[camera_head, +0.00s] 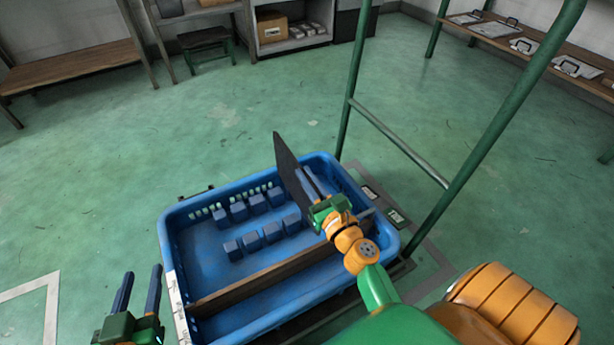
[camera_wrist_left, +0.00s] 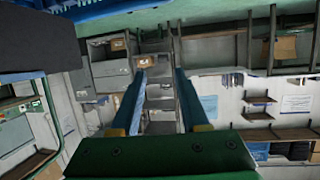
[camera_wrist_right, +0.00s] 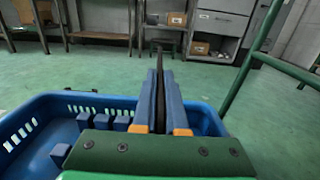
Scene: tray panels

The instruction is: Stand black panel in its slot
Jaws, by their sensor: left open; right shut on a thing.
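The black panel (camera_head: 288,163) is upright above the right part of the blue tray (camera_head: 172,225). My right gripper (camera_head: 308,184) is shut on it. In the right wrist view the panel (camera_wrist_right: 160,88) shows edge-on between the fingers. Blue blocks stand in two rows in the tray, a back row (camera_head: 239,211) and a front row (camera_head: 252,241), with gaps between them. The panel's lower edge is partly hidden by the gripper. My left gripper (camera_head: 139,290) is open and empty at the tray's front left, outside it; its spread fingers show in the left wrist view (camera_wrist_left: 157,88).
A wooden bar (camera_head: 285,272) crosses the tray in front of the blocks. A green metal frame (camera_head: 400,143) rises just right of the tray. Shelves and a wooden bench (camera_head: 75,66) stand far back. The green floor behind the tray is clear.

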